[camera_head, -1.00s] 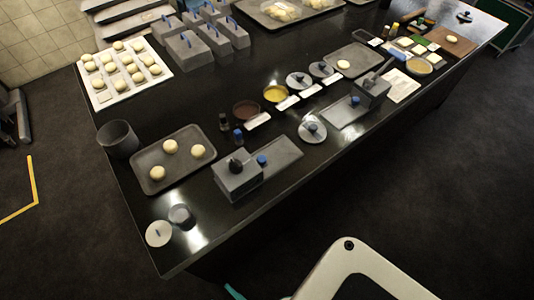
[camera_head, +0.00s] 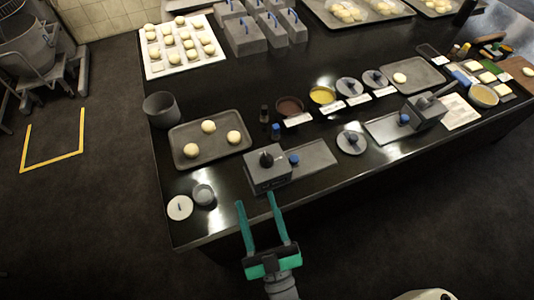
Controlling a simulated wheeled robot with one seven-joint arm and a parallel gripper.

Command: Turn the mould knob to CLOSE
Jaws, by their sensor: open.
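A grey box-shaped device (camera_head: 268,174) with a dark knob (camera_head: 266,158) on top stands near the front edge of the black table. A flat grey plate (camera_head: 316,158) and a small blue knob (camera_head: 294,160) are at its right side. A similar grey device (camera_head: 427,108) with a dark handle stands farther right, with a blue knob (camera_head: 404,118). I cannot read any CLOSE mark or tell which is the mould knob. My gripper (camera_head: 255,200) is open and empty, its green fingers spread at the front edge just before the nearer device, seemingly apart from the knob.
A tray of dough balls (camera_head: 183,158) lies behind left of the nearer device. A small grey cup (camera_head: 204,194) and a white disc (camera_head: 180,208) are at the front left corner. A lidded round item (camera_head: 351,142) stands right. Dark floor (camera_head: 110,240) is free at left.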

